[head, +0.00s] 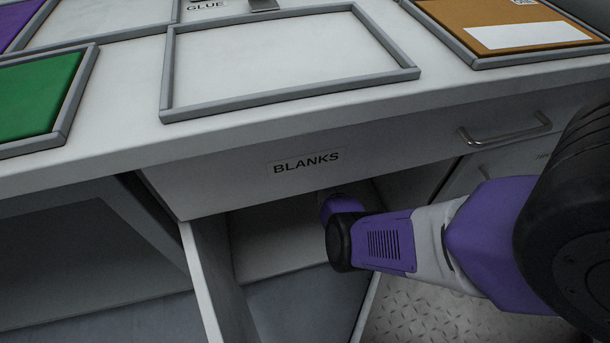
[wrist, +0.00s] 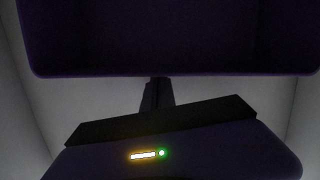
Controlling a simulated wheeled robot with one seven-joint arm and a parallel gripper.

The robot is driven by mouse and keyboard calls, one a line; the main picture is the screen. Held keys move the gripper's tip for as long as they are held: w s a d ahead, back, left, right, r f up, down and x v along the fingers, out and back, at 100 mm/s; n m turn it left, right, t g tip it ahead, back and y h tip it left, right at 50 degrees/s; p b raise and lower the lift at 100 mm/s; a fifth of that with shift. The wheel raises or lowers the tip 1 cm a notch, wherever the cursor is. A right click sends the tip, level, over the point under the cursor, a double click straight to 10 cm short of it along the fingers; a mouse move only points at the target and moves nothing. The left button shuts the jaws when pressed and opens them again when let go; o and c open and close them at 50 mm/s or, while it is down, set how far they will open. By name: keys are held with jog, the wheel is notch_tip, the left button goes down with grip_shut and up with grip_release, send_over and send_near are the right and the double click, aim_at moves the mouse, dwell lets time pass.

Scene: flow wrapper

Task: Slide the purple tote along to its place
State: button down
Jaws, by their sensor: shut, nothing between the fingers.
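The purple tote (wrist: 230,60) fills the top of the wrist view, very dark, with its rounded near edge running across the picture. My gripper (wrist: 158,84) shows below it, its fingers closed together and pointing at the middle of that edge. The fingertips meet the edge in the picture; whether they touch it I cannot tell. Nothing shows between the fingers. In the head view my arm reaches into the open bay under the bench, and the gripper and tote are hidden there.
Pale bay walls stand close on both sides in the wrist view. In the head view a drawer front labelled BLANKS (head: 306,178) hangs over the bay (head: 270,245), with a white side panel (head: 205,280) at left. A drawer handle (head: 505,131) sticks out at right. Framed trays lie on the benchtop (head: 120,150).

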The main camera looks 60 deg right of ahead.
jog(key=p+v, duration=0.5)
jog(key=v, duration=0.2)
jog(key=shift+r, duration=0.35)
jog(key=shift+s, duration=0.1)
